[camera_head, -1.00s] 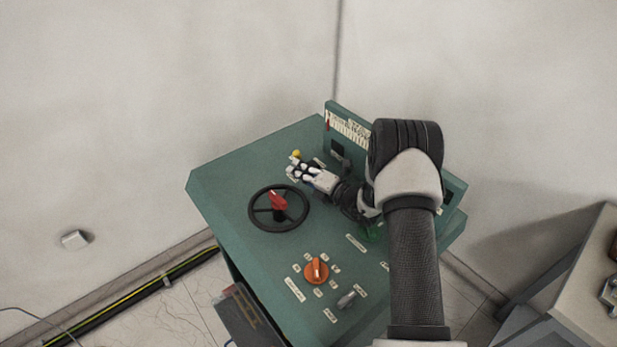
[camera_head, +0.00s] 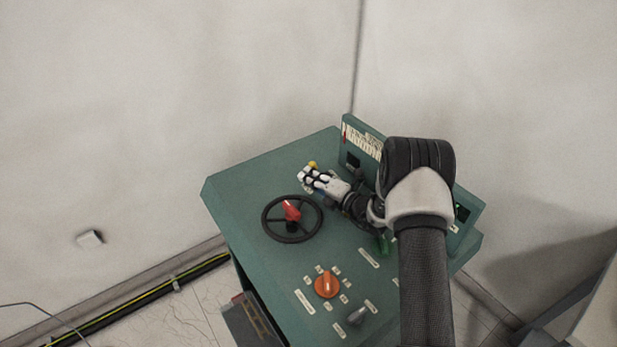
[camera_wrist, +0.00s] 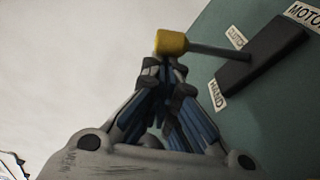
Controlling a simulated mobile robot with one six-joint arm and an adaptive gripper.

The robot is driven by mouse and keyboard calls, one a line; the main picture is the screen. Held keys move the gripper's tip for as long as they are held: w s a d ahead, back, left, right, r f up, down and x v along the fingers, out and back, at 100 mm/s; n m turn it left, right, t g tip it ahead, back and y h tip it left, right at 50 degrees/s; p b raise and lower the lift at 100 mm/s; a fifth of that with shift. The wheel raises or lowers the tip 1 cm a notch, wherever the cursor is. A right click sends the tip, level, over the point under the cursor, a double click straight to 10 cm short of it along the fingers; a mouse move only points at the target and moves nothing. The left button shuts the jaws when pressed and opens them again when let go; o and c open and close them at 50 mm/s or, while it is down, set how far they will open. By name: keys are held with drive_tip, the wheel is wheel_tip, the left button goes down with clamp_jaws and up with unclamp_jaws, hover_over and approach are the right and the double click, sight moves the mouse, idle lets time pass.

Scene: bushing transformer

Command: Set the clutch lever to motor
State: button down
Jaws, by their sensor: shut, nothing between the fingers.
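The clutch lever is a grey rod with a yellow knob (camera_wrist: 171,43), coming out of a black slotted block (camera_wrist: 262,55) in the wrist view. Labels reading CLUTCH, HAND (camera_wrist: 217,95) and MOTOR (camera_wrist: 303,14) lie around the block. I cannot tell exactly where in the slot the rod sits. My gripper (camera_wrist: 164,78) is shut and empty, its fingertips just below the knob in the picture; whether they touch it is unclear.
The green console (camera_head: 245,185) carries a black handwheel (camera_head: 268,229) with a red handle, an orange rotary knob (camera_head: 327,285) and a grey switch (camera_head: 357,315). An upright panel (camera_head: 349,130) stands at its back. Free air lies left of the console.

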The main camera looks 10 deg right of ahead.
sight(315, 164)
drive_tip(key=shift+d+r, duration=0.1)
drive_tip(key=shift+d, duration=0.05)
drive_tip(key=shift+w+d+r+m, duration=0.2)
drive_tip(key=shift+d+r+m, duration=0.15)
drive_tip(key=shift+m, duration=0.3)
drive_tip(key=shift+w+d+r+m, duration=0.2)
drive_tip(key=shift+d+m, duration=0.2)
drive_tip(key=shift+m, duration=0.25)
drive_tip(key=m, duration=0.1)
drive_tip(key=d, duration=0.1)
drive_tip(key=m, duration=0.1)
drive_tip(key=shift+w+d+r+m+y+p, duration=0.3)
drive_tip(key=shift+d+r+y+p, duration=0.05)
drive_tip(key=shift+d+r+y, duration=0.05)
drive_tip(key=shift+w+d+r+m+t, duration=0.1)
drive_tip(key=shift+d+m+t, duration=0.15)
drive_tip(key=shift+m, duration=0.45)
drive_tip(key=shift+w+d+m+t, duration=0.15)
drive_tip(key=shift+m+t, duration=0.2)
drive_tip(key=shift+m, duration=0.35)
wheel_tip(315, 164, up, 10)
